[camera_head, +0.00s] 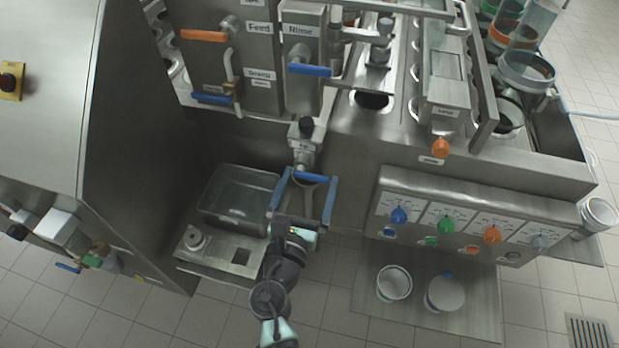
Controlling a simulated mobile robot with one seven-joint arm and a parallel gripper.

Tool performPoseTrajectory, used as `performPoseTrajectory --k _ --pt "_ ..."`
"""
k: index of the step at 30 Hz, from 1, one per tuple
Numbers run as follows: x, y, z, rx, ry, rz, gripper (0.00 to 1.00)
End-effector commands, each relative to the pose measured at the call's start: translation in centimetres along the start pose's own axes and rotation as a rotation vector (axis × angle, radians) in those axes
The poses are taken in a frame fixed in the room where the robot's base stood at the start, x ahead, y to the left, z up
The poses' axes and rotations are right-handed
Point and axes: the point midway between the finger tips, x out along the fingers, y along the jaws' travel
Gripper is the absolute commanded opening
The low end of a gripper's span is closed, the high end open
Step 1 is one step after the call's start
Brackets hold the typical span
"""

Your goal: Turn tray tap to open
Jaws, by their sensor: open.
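A metal tap (303,156) with a black knob on top stands at the front of the machine, just beyond my gripper. A small label on it is too small to read. A blue bar (312,178), which looks like the tap's handle, lies crosswise between my fingertips. My gripper (311,183) is open, with one blue-edged finger on each side of the tap's lower end. I cannot tell whether either finger touches the handle. My wrist hides part of the area below the tap.
A metal tray (238,197) sits left of my gripper, beside a low steel shelf (213,253). A panel with coloured knobs (470,222) is to the right, above two white containers (394,283). Feed (205,36) and Rinse (310,69) handles are above. A steel cabinet stands left.

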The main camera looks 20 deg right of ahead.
Motion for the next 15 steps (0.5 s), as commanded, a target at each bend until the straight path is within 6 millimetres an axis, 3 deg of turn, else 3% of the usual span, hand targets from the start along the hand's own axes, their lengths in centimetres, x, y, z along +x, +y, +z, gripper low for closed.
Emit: performPoseTrajectory --k 11,12,15 --pt "0.83 0.0 0.0 0.001 0.0 0.001 1.0" --pt "0.83 0.01 0.0 0.001 0.0 0.001 0.98" --pt "0.82 0.01 0.0 0.001 0.0 0.001 0.8"
